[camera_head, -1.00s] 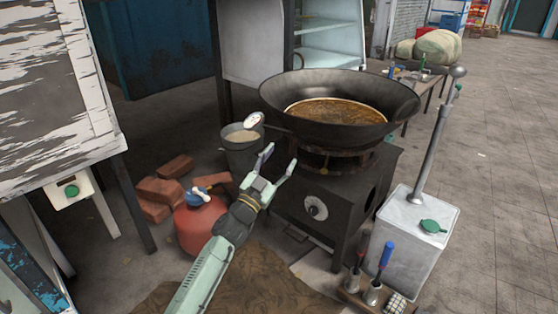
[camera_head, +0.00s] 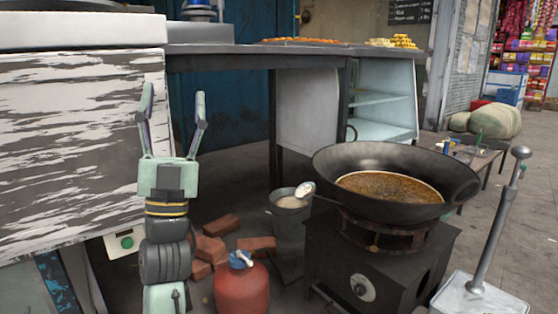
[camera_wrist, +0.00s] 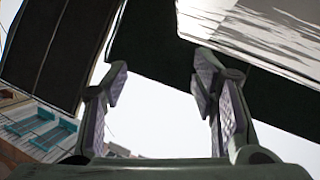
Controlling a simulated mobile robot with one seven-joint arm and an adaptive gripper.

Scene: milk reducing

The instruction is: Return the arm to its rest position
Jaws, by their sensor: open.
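My gripper (camera_head: 172,122) points upward at the left of the head view, in front of the white-and-dark peeling wooden counter side. Its two fingers are spread apart with nothing between them. In the wrist view my gripper (camera_wrist: 163,95) also shows open and empty, against bright sky and dark overhead panels. No object touches the fingers.
A large wok (camera_head: 395,180) with brown liquid sits on a black stove (camera_head: 375,265) at the right. A red gas cylinder (camera_head: 241,288), bricks (camera_head: 212,248) and a grey bucket (camera_head: 288,222) stand on the floor. A dark counter (camera_head: 240,60) runs behind.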

